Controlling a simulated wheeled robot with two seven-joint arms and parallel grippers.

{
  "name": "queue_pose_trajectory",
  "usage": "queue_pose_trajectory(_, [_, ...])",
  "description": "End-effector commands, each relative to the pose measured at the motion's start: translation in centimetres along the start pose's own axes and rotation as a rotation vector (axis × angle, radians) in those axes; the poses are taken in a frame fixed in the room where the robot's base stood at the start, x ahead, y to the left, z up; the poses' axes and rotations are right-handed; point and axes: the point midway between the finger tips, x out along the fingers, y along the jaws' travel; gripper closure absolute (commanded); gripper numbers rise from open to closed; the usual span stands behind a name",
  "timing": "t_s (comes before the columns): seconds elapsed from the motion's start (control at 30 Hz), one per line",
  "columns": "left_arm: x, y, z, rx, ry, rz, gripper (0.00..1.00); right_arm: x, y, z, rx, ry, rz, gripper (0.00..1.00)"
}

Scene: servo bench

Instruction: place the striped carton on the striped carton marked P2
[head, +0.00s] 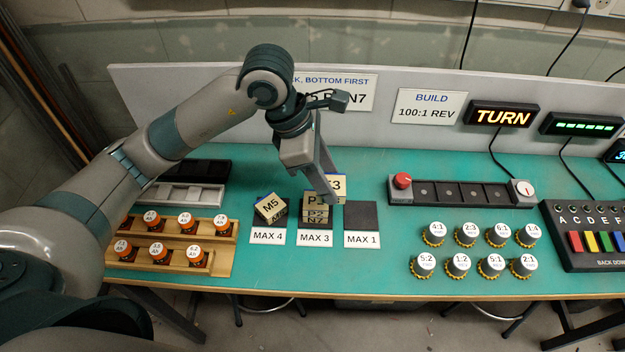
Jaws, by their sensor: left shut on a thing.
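A striped carton (338,184) with a label ending in 3 is in my left gripper (327,186), which is shut on it. The gripper and arm partly hide its label. The carton is over the right rear part of the striped carton marked P2 (316,212). I cannot tell whether the two touch. The P2 carton rests on a carton marked N7 (316,220) on the middle pad, labelled MAX 3. My right gripper is not in view.
A carton marked M5 (270,207) sits tilted on another carton on the MAX 4 pad. The MAX 1 pad (361,216) is empty. Wooden racks (222,262) with orange-based knobs stand left; several labelled gears (459,265) stand right. A sign panel stands behind.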

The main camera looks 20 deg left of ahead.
Motion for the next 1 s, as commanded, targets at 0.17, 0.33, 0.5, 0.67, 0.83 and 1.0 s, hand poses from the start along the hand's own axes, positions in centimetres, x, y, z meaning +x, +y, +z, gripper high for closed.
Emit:
queue_pose_trajectory(0.17, [0.6,2.0,-2.6,-0.005,0.001,-0.001,0.80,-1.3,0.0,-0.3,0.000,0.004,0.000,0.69])
queue_pose_trajectory(0.33, [1.1,2.7,-3.6,-0.001,0.000,-0.001,0.80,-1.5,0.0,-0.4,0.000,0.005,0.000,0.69])
queue_pose_trajectory(0.5, [1.1,2.8,-3.7,0.001,-0.001,0.000,0.80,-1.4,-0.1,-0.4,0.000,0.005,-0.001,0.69])
queue_pose_trajectory(0.67, [1.2,2.8,-3.7,0.001,-0.001,0.000,0.80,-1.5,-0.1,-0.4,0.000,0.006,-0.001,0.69])
queue_pose_trajectory(0.83, [1.9,2.8,-4.0,-0.002,0.001,-0.003,0.80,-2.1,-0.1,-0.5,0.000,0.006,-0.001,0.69])
queue_pose_trajectory(1.0, [3.7,2.7,-4.7,-0.003,0.001,-0.003,0.80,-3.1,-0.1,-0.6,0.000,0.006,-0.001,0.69])
